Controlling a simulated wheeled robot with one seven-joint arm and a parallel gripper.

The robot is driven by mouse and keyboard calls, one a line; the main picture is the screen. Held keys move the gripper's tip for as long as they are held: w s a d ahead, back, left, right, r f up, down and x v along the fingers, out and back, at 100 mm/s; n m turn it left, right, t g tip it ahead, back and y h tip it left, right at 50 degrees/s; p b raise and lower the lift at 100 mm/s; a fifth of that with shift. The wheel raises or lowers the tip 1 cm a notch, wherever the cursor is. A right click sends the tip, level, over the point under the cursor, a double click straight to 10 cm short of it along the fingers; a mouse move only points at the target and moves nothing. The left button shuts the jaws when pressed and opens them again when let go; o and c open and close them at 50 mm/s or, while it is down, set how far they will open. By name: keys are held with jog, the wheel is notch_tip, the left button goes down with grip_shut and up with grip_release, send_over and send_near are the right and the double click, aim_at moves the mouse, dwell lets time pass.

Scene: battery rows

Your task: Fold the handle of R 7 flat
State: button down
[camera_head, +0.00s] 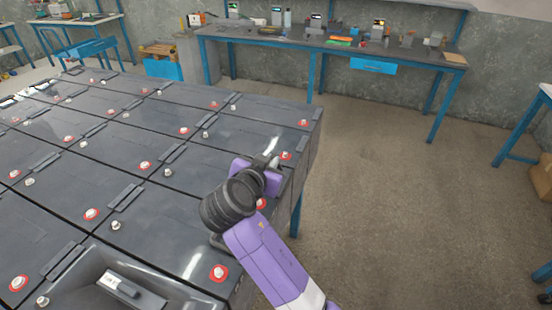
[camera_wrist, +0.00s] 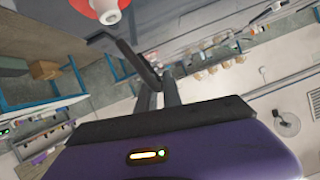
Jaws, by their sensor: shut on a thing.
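My gripper (camera_head: 272,166) is at the right edge of the battery block (camera_head: 312,150), in the far half of its right-hand row. In the wrist view my gripper's two dark fingers (camera_wrist: 159,88) are close together on the end of a dark bar-like handle (camera_wrist: 133,57). The handle stands out at a slant from the battery surface (camera_wrist: 190,18), beside a red-ringed terminal (camera_wrist: 106,8). I can read no R 7 label, so I cannot confirm which battery this is.
Other batteries fill the block, with handles lying flat and red-ringed terminals (camera_head: 219,273) standing up. A near battery has a recessed top with a grey part (camera_head: 122,285). A cluttered workbench (camera_head: 330,42) stands behind. The floor (camera_head: 400,200) to the right is clear.

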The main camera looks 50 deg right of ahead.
jog(key=shift+w+a+f+n+g+h+p, duration=0.15)
jog(key=shift+w+a+f+n+g, duration=0.1)
jog(key=shift+w+n+g, duration=0.3)
jog(key=shift+w+a+f+n+g+h+p, duration=0.1)
jog(key=shift+w+f+n+g+h+p, duration=0.2)
jog(key=shift+n, duration=0.45)
jog(key=shift+r, duration=0.1)
jog(key=c, duration=1.5)
grip_release()
jog(key=shift+a, duration=0.1)
jog(key=shift+b+v, duration=0.95)
jog(key=shift+v, duration=2.9)
